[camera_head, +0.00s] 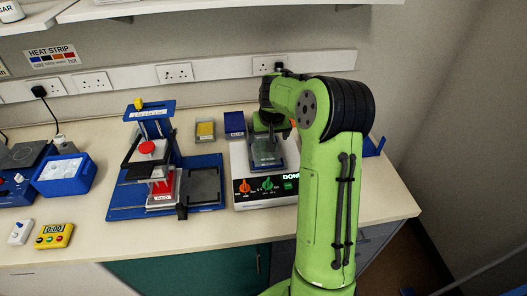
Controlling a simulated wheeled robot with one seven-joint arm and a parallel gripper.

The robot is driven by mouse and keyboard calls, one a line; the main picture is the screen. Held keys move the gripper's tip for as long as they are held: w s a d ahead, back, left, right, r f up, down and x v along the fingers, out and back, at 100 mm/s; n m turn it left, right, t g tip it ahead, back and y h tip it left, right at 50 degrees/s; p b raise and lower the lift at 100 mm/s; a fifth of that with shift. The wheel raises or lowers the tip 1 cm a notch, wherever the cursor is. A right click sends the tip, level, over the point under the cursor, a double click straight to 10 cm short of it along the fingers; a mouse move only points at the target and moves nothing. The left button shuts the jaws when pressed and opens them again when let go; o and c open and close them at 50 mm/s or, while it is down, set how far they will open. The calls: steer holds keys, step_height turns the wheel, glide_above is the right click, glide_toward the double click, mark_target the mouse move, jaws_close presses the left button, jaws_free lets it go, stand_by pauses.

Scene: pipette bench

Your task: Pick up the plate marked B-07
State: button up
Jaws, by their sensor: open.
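I cannot read a B-07 mark on anything in view. A dark, see-through plate-like piece (266,158) sits on the white device (243,185) with coloured knobs, at the middle of the bench. My gripper (268,132) is above the back of this device, close to the dark piece. My arm partly hides it, and I cannot tell whether it touches anything. It is open. A small yellow-topped plate or box (205,130) lies on the bench behind, and a blue box (235,123) stands beside it.
A blue press-like stand (125,205) with red parts is left of the device. Further left are a blue tub (64,185) of white items and a yellow timer (54,236). The bench front (190,231) is clear. The wall socket strip (215,68) runs behind.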

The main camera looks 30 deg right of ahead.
steer(key=x, duration=0.9)
steer(key=shift+a+f, duration=0.1)
steer(key=shift+a, duration=0.1)
steer(key=shift+c, duration=1)
steer(key=c, duration=0.6)
step_height(320, 180, up, 10)
steer(key=shift+r+p, duration=0.1)
steer(key=shift+p, duration=0.3)
step_height(320, 180, up, 3)
steer(key=shift+f+p, duration=0.1)
steer(key=shift+p, duration=1.05)
